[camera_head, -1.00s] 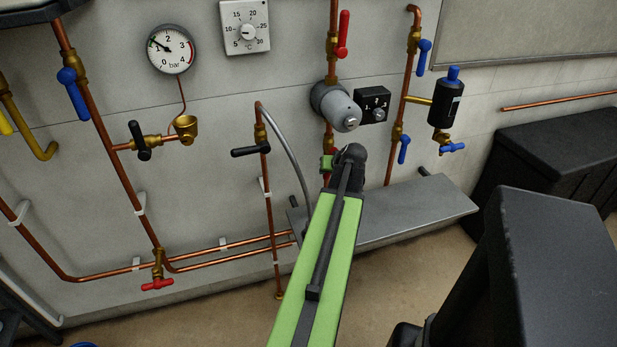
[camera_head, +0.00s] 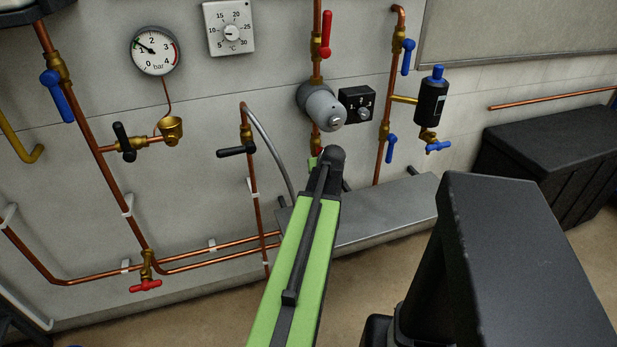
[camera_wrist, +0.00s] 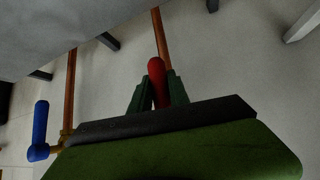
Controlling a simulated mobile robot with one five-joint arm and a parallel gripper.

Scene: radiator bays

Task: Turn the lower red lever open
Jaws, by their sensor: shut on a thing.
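The lower red lever (camera_wrist: 156,72) shows in the wrist view between the two green fingers of my gripper (camera_wrist: 157,92), beside a copper pipe. My gripper is shut on it, with the lever's rounded red end standing out past the fingertips. In the head view my gripper (camera_head: 313,162) is mostly hidden behind my green arm, just below the grey pump (camera_head: 321,107). The upper red lever (camera_head: 326,34) stands upright along the pipe above the pump.
A blue lever (camera_head: 390,149) is on the adjacent pipe; a blue lever also shows in the wrist view (camera_wrist: 40,124). A black-handled tap (camera_head: 236,151) is to the left. A red T-handle valve (camera_head: 146,286) sits low left.

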